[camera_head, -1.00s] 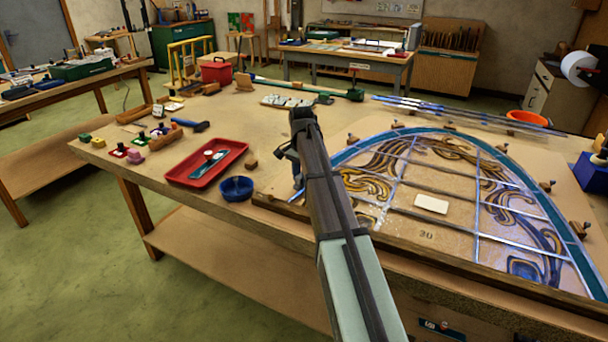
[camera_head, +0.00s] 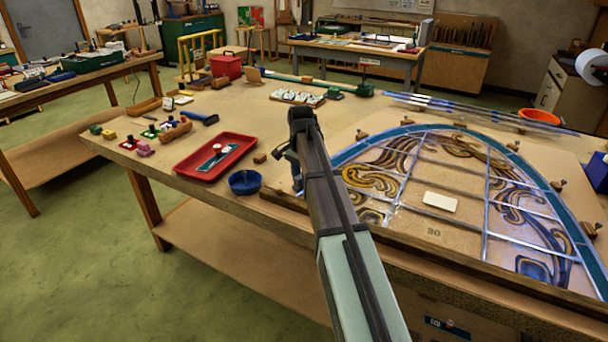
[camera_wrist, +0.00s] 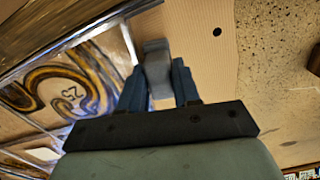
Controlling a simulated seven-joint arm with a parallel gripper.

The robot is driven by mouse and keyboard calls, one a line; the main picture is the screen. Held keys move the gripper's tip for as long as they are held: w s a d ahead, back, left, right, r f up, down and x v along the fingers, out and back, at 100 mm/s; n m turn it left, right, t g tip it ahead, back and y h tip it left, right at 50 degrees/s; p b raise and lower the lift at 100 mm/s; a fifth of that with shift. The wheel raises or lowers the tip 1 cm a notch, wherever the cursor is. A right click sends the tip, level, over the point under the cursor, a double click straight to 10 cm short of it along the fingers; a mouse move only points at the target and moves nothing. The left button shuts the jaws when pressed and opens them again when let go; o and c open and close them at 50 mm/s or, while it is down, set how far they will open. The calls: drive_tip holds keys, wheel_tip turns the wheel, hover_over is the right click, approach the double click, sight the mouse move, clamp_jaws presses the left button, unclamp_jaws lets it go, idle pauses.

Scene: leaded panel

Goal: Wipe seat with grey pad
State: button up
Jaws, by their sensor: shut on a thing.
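My gripper (camera_wrist: 158,80) is shut on a small grey pad (camera_wrist: 157,60), which sits between its two dark blue fingers in the wrist view. In the head view my gripper (camera_head: 297,184) points down at the near left edge of the leaded panel, and the pad cannot be made out there. The arched panel (camera_head: 381,139) has a blue border, lead strips and patterned glass.
A red tray (camera_head: 185,169) with a tool and a blue bowl (camera_head: 244,182) stand left of my gripper. A small wooden block (camera_head: 259,158) is behind the bowl. Wooden blocks with pins ring the panel. An orange bowl (camera_head: 538,117) and lead strips lie behind it.

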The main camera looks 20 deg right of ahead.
drive_tip(key=shift+s+a, duration=0.4)
drive_tip(key=shift+a, duration=0.1)
drive_tip(key=shift+w+d, duration=0.1)
drive_tip(key=shift+w, duration=0.05)
drive_tip(key=shift+w+d+f, duration=0.1)
drive_tip(key=shift+w+d, duration=0.35)
drive_tip(key=shift+d, duration=0.25)
drive_tip(key=shift+w+d+f, duration=0.1)
drive_tip(key=shift+w+d, duration=0.3)
drive_tip(key=shift+d, duration=0.3)
drive_tip(key=shift+w+d+r, duration=0.1)
drive_tip(key=shift+w+d, duration=0.45)
drive_tip(key=shift+d, duration=0.2)
drive_tip(key=shift+w+d+r, duration=0.1)
drive_tip(key=shift+w+d, duration=0.4)
drive_tip(key=shift+d, duration=0.25)
drive_tip(key=shift+w+d, duration=0.1)
drive_tip(key=shift+w+d, duration=0.4)
drive_tip(key=shift+d, duration=0.2)
drive_tip(key=shift+w+d, duration=0.35)
drive_tip(key=shift+d, duration=0.2)
drive_tip(key=shift+s+a, duration=0.1)
